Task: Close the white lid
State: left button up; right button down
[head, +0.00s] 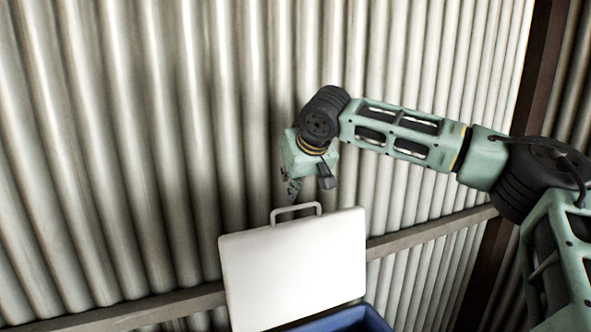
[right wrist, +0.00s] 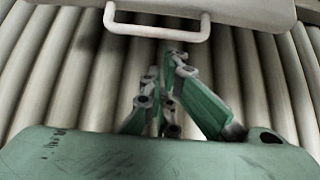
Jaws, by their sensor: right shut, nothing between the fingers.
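The white lid (head: 295,267) stands raised and nearly upright above a blue container (head: 348,321), whose rim shows at the bottom of the head view. A white handle (head: 296,210) sticks up from the lid's top edge. My right gripper (head: 292,190) is just above and behind the lid, close to the handle. In the right wrist view the lid (right wrist: 220,9) and its handle (right wrist: 157,31) are at the top, past the fingertips (right wrist: 170,60). The fingers are shut and empty, apart from the handle as far as I can tell. My left gripper is not in view.
A corrugated metal wall (head: 130,130) fills the background, close behind the lid. A horizontal rail (head: 430,232) runs along it, and a dark brown post (head: 535,75) stands at the right. The space left of the lid is free.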

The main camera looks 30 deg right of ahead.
jog(key=x, duration=0.3)
jog(key=shift+w+f+p, duration=0.2)
jog(key=shift+f+p, duration=0.05)
jog(key=shift+p, duration=0.15)
jog(key=shift+f, duration=0.1)
